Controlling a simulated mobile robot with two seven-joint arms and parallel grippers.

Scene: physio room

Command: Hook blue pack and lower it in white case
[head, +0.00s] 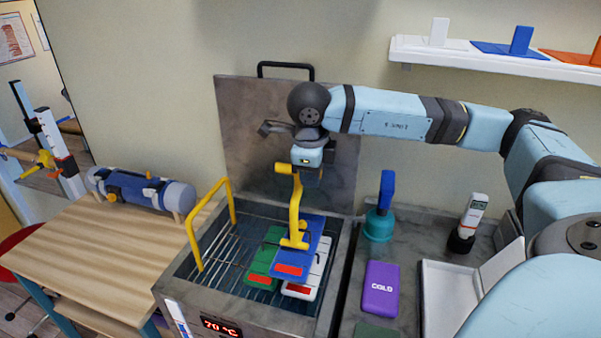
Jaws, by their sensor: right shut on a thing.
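My right gripper (307,172) is shut on a yellow hook tool (296,205), held upright over the steel water bath (212,291). The tool's lower end is at the blue pack (313,238); I cannot tell whether it is engaged. The blue pack, with a red label, overlaps a green pack (262,257) and a white pack (318,272) in the bath. I cannot tell whether it rests on them or hangs. The white case (449,292) stands open at the right, partly hidden by my right arm. My left gripper is out of view.
The bath's lid (240,140) stands open behind; a yellow handle (193,238) rises at its left. A wall shelf (430,54) is above.

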